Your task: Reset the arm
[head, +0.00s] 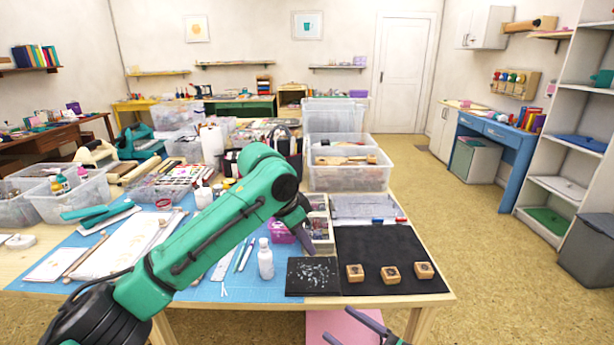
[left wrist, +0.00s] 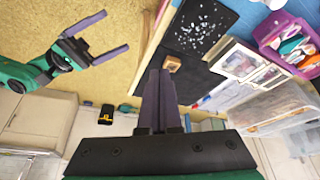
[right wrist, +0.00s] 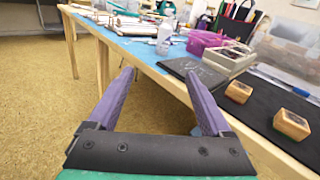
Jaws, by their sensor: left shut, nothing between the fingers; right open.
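My left gripper (head: 308,240) hangs above the table, pointing down near the speckled dark pad. In the left wrist view its fingers (left wrist: 160,75) are together with nothing between them. My right gripper (head: 350,325) is low, off the table's front edge. In the right wrist view its fingers (right wrist: 158,72) are spread and empty; it also shows open in the left wrist view (left wrist: 122,32). Three wooden stamp blocks, left (head: 355,273), middle (head: 390,274) and right (head: 425,271), stand in a row on the black mat (head: 375,245). The speckled pad (head: 313,277) lies left of them.
A white bottle (head: 265,262) and a purple box (head: 280,235) stand close to my left gripper. Clear plastic bins (head: 345,178) stack behind. The blue cutting mat (head: 210,287) holds paper and tools. The floor right of the table (head: 480,250) is clear.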

